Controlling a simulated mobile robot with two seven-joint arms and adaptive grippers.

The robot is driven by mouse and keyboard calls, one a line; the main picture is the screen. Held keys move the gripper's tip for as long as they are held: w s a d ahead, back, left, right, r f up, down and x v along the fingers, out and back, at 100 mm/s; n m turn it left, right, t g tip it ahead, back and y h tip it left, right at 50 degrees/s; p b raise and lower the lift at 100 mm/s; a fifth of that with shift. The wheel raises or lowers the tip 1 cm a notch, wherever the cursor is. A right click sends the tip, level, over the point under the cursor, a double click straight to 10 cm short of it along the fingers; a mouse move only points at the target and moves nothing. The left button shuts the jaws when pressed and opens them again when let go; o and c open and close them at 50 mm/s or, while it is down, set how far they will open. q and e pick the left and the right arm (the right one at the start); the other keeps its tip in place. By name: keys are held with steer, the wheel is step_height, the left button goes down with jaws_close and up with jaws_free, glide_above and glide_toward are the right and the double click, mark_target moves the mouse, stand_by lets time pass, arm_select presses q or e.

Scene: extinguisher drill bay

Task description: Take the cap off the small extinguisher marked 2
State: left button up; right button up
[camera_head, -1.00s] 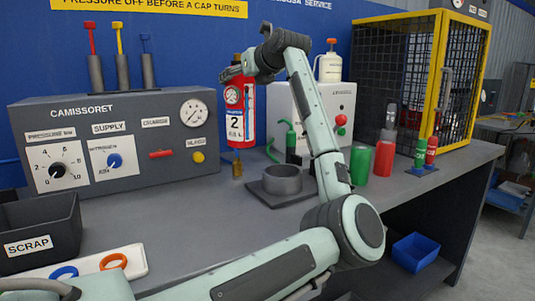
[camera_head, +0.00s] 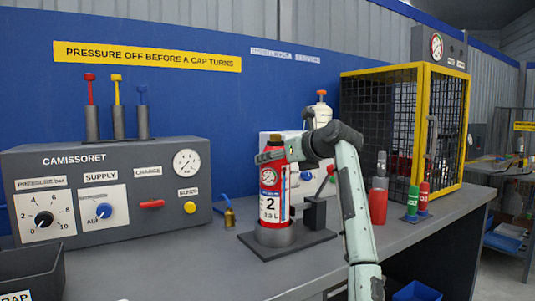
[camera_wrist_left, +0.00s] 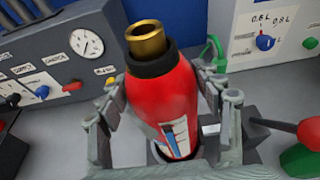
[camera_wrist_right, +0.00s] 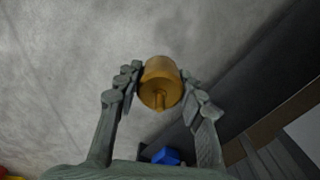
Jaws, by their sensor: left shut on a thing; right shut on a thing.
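The red extinguisher marked 2 (camera_head: 272,195) stands upright in the round grey holder (camera_head: 273,238) on the bench. My left gripper (camera_head: 268,156) is shut around its upper body, below the dark collar. In the left wrist view the extinguisher (camera_wrist_left: 165,95) lies between the fingers, and a brass neck (camera_wrist_left: 147,40) with a dark round top rises from the collar. My right gripper (camera_wrist_right: 160,85) shows only in its wrist view. It is shut on a brass cap (camera_wrist_right: 160,80) with a short stem, over grey floor, away from the extinguisher.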

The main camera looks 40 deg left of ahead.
mark_target(276, 171)
arm_select(q)
steer(key=shift+f+b, duration=1.25)
steer(key=shift+f, duration=0.35)
steer(key=shift+r, duration=0.1)
steer(key=o, duration=1.6)
steer(key=shift+f, duration=0.3)
steer(key=shift+o, duration=1.3)
steer(key=shift+s, duration=0.1)
